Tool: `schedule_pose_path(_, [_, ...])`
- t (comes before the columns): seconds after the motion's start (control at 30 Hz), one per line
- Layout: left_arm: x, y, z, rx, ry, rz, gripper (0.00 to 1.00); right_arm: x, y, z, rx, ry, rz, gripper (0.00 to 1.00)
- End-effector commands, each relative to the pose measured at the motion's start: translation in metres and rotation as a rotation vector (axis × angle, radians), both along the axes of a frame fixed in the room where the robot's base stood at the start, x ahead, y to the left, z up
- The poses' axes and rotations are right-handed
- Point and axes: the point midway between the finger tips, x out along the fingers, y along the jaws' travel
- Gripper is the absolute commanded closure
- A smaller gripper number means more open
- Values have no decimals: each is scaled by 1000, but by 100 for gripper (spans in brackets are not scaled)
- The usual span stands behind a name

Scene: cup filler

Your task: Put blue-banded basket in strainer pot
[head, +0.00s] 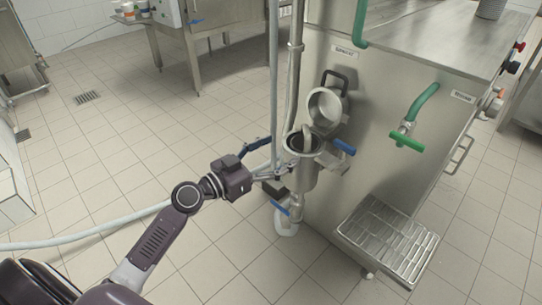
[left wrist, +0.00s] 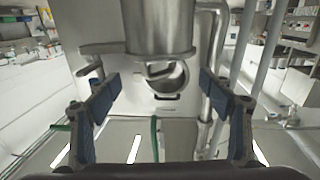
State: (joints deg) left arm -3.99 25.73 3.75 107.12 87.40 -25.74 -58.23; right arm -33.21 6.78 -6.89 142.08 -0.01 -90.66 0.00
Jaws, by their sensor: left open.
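The strainer pot (head: 303,174) is a steel cylinder on the side of the machine. Its round lid (head: 325,107) stands open behind the mouth. My left gripper (head: 272,167) is open and empty at the pot's left side. In the left wrist view, which looks upside down, its open fingers (left wrist: 165,95) have blue pads, and the pot (left wrist: 158,28) shows between and beyond them. I cannot tell whether they touch it. I cannot make out a blue-banded basket in either view; the pot's inside is mostly hidden. My right gripper is not in view.
A blue handle (head: 343,146) sticks out right of the pot. A white jug (head: 286,222) stands below it. A vertical pipe (head: 273,80) runs close behind my gripper. A green tap (head: 407,140) and a grated tray (head: 390,240) are on the right. The tiled floor at left is mostly clear.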

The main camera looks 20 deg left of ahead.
Motion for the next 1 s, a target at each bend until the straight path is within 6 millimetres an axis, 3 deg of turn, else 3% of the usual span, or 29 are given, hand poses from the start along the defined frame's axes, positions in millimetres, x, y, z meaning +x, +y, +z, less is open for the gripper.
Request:
schedule_pose_path(0.23, [-21,8,-1,2,4,-4,26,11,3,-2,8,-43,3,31])
schedule_pose_path(0.37, [-39,-18,-21,30,62,-61,26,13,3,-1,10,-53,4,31])
schedule_pose_path(0.53, [-100,-82,-88,136,286,-190,26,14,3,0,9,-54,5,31])
schedule_pose_path(0.67, [-158,-107,-143,237,519,-210,26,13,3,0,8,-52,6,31])
schedule_pose_path(0.8, [-217,-101,-184,328,769,-120,26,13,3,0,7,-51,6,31])
schedule_pose_path(1.0, [-282,-65,-206,391,1036,120,26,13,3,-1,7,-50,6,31])
